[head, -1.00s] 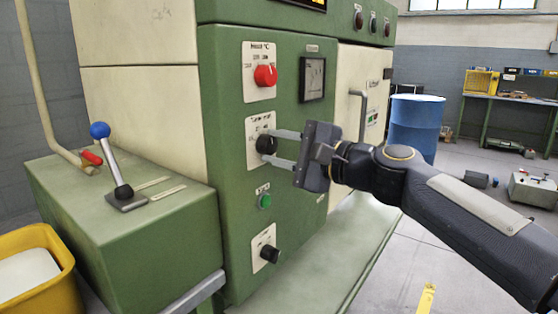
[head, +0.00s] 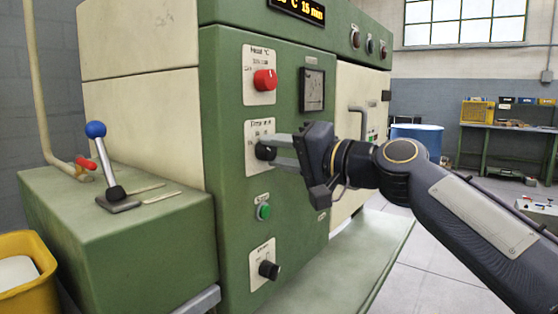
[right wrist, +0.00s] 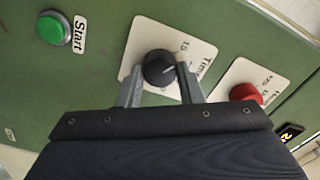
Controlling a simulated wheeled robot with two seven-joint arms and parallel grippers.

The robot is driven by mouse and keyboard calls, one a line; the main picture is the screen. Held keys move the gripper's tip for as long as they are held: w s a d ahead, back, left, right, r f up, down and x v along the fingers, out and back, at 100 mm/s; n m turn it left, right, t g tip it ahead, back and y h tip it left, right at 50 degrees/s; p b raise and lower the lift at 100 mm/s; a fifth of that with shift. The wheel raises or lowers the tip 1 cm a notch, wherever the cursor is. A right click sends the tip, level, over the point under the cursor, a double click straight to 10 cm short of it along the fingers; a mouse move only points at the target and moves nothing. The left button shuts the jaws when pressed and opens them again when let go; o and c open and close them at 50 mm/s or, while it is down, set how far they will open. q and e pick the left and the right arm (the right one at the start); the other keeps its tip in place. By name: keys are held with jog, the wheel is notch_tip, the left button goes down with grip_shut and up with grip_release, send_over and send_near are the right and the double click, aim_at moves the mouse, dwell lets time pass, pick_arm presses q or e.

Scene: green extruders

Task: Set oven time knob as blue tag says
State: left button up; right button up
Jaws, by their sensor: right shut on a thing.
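The black time knob (head: 263,153) sits on a white plate in the middle of the green oven front. My right gripper (head: 270,150) is shut on this knob, with one finger on each side. In the right wrist view the knob (right wrist: 158,69) stands between the two fingertips, and its pale pointer line shows. The plate's scale is partly covered and too small to read fully. The oven's display (head: 297,8) shows amber text ending in "°C 15 min", its start cut off. I see no blue tag. My left gripper is out of view.
The red heat knob (head: 265,79) is above the time knob. The green start button (head: 263,212) and another black knob (head: 269,270) are below. A blue-tipped lever (head: 100,160) stands on the green box at left. A blue barrel (head: 418,140) stands behind my right arm.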

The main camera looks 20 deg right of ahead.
jog(key=shift+f+n, duration=0.1)
jog(key=shift+n, duration=0.4)
jog(key=o, duration=1)
jog(key=v, duration=0.7)
jog(key=shift+s+d, duration=0.2)
jog(key=shift+s, duration=0.15)
